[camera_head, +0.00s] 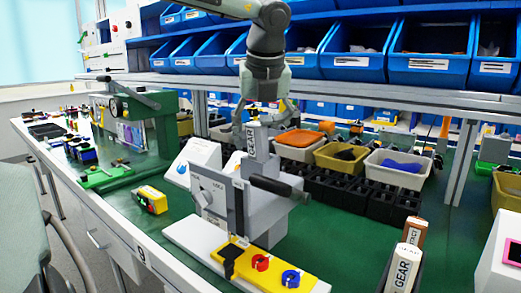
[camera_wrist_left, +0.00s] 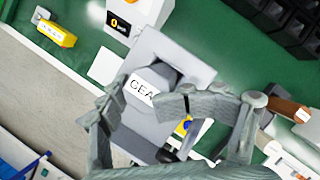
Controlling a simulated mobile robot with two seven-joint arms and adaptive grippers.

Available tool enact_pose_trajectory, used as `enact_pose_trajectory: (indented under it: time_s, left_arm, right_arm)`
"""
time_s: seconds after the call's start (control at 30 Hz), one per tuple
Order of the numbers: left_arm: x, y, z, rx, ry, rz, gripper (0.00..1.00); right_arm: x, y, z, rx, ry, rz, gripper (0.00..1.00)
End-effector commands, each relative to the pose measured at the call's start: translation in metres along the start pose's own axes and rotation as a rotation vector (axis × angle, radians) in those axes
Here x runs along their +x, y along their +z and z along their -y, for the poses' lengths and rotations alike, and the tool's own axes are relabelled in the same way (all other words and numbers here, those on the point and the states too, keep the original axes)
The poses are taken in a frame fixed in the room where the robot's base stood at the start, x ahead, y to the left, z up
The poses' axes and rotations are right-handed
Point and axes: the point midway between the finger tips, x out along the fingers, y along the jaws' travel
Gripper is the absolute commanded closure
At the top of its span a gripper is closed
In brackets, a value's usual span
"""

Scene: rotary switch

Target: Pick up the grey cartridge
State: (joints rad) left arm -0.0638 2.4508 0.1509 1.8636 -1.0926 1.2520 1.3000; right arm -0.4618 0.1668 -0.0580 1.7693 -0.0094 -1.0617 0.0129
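The grey cartridge (camera_head: 251,141), with a white GEAR label, stands upright in the top of a grey fixture (camera_head: 235,197) on the green bench. My left gripper (camera_head: 265,112) hangs over it, pointing down, with its fingers spread apart. In the left wrist view, the cartridge top (camera_wrist_left: 152,82) shows between the open fingers of the left gripper (camera_wrist_left: 150,98). I cannot tell whether either finger touches it. My right gripper is not in view.
The fixture has a dark lever (camera_head: 275,186) on its right and a yellow plate (camera_head: 243,262) with red and blue knobs in front. A white GEAR cartridge (camera_head: 403,268) and a brown one (camera_head: 415,231) stand at front right. Bins (camera_head: 342,158) and black holders fill the back.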

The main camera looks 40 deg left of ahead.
Motion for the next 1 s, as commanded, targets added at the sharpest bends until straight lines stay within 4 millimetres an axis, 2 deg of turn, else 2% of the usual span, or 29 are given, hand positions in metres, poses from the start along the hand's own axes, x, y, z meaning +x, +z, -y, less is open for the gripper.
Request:
enact_pose_trajectory:
  time_s: [0.1,0.3,0.8,1.0]
  left_arm:
    - [0.0069,-0.0009,-0.0014,0.0,0.005,-0.003,0.38]
    - [0.0067,-0.0007,-0.0014,0.0,0.004,-0.002,0.39]
    - [0.0064,-0.0008,-0.0004,0.0,0.001,-0.002,1.0]
    - [0.0061,-0.001,0.0012,0.0,-0.005,-0.002,1.0]
  right_arm:
    - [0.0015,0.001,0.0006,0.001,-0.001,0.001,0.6]
    - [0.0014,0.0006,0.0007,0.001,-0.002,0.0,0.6]
    - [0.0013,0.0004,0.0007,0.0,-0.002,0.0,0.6]
    - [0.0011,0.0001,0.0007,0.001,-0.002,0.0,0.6]
